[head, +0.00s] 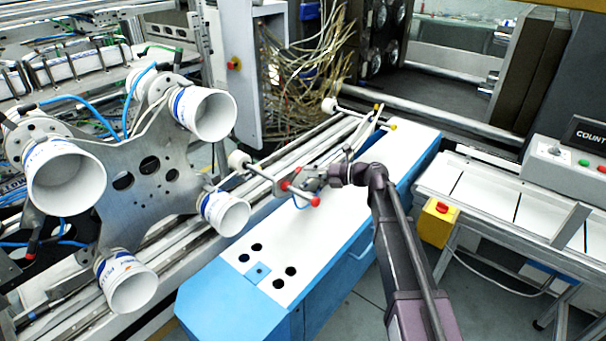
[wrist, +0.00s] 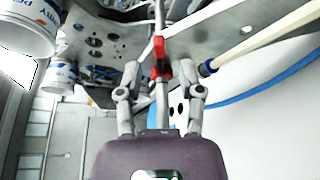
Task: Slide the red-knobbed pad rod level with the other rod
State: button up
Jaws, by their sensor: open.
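The red-knobbed pad rod (head: 265,175) carries a white pad (head: 238,158) at its left end, with red parts and a red knob (head: 315,202) at its right. The other rod (head: 360,119) lies farther back, with its own white pad (head: 328,104) and yellow knobs (head: 392,127). The red-knobbed rod's pad sits farther left and nearer than the other. My gripper (head: 301,178) is open beside the red parts. In the wrist view, its fingers (wrist: 160,70) stand either side of a grey rod, with a red piece (wrist: 158,48) between or just beyond the tips. Contact is unclear.
A metal plate with white cups (head: 65,181) stands at left. The rods are above a white-topped blue cabinet (head: 225,262). Bundled wires (head: 310,65) hang behind. A conveyor table (head: 480,195) with a yellow box (head: 438,222) is at right.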

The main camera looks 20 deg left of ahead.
aim_at(292, 179)
jog(key=shift+s+a+f, duration=0.1)
jog(key=shift+a, duration=0.6)
jog(key=shift+s+a+f, duration=0.1)
jog(key=shift+a, duration=0.6)
grip_shut()
